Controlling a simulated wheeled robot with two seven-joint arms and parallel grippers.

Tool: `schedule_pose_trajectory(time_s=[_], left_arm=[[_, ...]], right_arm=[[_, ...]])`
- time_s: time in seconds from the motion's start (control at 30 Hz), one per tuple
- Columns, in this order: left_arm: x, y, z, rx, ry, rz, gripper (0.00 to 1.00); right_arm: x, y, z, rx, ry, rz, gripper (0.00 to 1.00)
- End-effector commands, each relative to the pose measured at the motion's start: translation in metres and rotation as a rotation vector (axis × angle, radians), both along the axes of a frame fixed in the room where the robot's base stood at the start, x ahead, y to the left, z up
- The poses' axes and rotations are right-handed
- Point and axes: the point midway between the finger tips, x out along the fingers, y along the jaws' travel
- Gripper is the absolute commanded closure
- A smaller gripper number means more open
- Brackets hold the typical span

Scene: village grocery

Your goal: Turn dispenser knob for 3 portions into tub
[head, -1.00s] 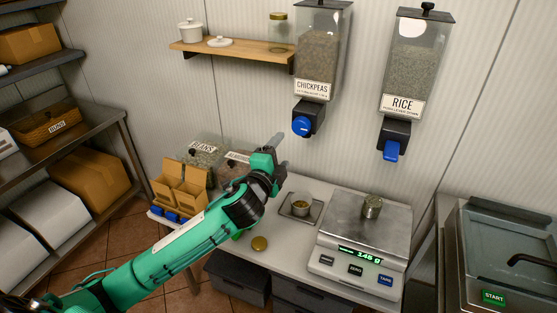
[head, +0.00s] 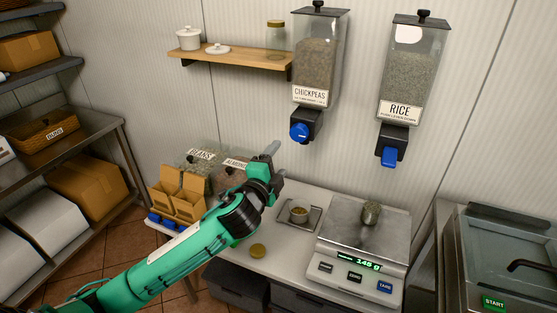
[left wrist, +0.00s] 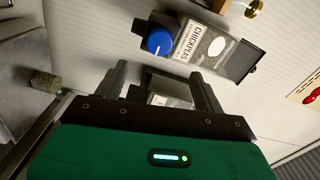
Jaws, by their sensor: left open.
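The chickpeas dispenser (head: 318,60) hangs on the wall, with a blue knob (head: 299,132) on its black outlet. The rice dispenser (head: 409,70) hangs to its right with its own blue knob (head: 389,156). My left gripper (head: 274,160) is open and empty, below and left of the chickpeas knob and apart from it. In the left wrist view the same knob (left wrist: 159,42) lies beyond my two open fingers (left wrist: 162,85). A small round tub (head: 299,213) stands on a square tray below the chickpeas outlet. My right gripper is out of view.
A scale (head: 345,246) with a lit display holds a small filled jar (head: 371,213). A round gold lid (head: 258,251) lies on the counter. Clear bins (head: 205,172) and an open cardboard box (head: 180,195) stand at left. A wooden shelf (head: 235,58) juts out left of the chickpeas dispenser.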

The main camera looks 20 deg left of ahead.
Motion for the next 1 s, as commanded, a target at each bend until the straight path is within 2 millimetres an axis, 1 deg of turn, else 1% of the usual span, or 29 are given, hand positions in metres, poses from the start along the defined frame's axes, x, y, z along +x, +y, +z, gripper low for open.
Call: schedule_pose_trajectory(time_s=[0.07,0.17,0.27,0.5,0.6,0.7,0.83,1.0], left_arm=[[0.000,0.000,0.000,-0.040,0.001,0.000,0.30],[0.000,-0.001,0.001,-0.166,0.006,-0.001,0.30],[0.001,-0.002,0.002,-0.365,0.012,-0.001,0.30],[0.002,-0.004,0.004,-0.905,0.032,-0.001,0.30],[0.002,-0.004,0.004,-1.098,0.038,0.000,0.30],[0.002,-0.004,0.004,-1.247,0.043,0.001,0.30],[0.002,-0.004,0.004,-1.356,0.047,0.002,0.30],[0.009,-0.004,0.006,-1.391,0.047,0.000,0.30]], right_arm=[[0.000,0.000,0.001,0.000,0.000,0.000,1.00],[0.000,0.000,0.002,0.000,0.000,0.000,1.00],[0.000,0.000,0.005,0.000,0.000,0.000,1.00],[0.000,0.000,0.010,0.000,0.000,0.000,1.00],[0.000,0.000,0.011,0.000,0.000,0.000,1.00],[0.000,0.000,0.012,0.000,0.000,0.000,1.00],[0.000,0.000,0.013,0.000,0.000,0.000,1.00],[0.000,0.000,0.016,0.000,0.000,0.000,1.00]])
